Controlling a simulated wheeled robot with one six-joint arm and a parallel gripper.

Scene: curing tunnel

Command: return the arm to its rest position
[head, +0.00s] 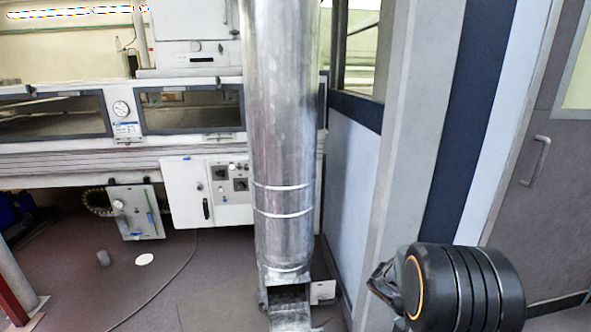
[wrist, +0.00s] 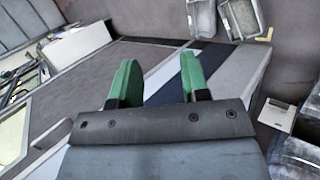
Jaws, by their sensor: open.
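My gripper (wrist: 159,80) shows in the wrist view with its two green fingertips held wide apart. It is open, with nothing between the fingers. Beyond the fingers are the floor and a panelled wall, seen at a tilt. In the head view, a dark, rounded part of my arm (head: 465,288) with an orange ring is at the lower right, in front of the wall and door. The green fingertips cannot be made out in the head view.
A shiny metal duct (head: 282,130) stands upright in the middle of the head view. A white machine (head: 70,152) with windows and a gauge is behind it at left. A grey door (head: 550,180) with a handle is at right. Open floor (head: 190,270) lies at lower left, crossed by a cable.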

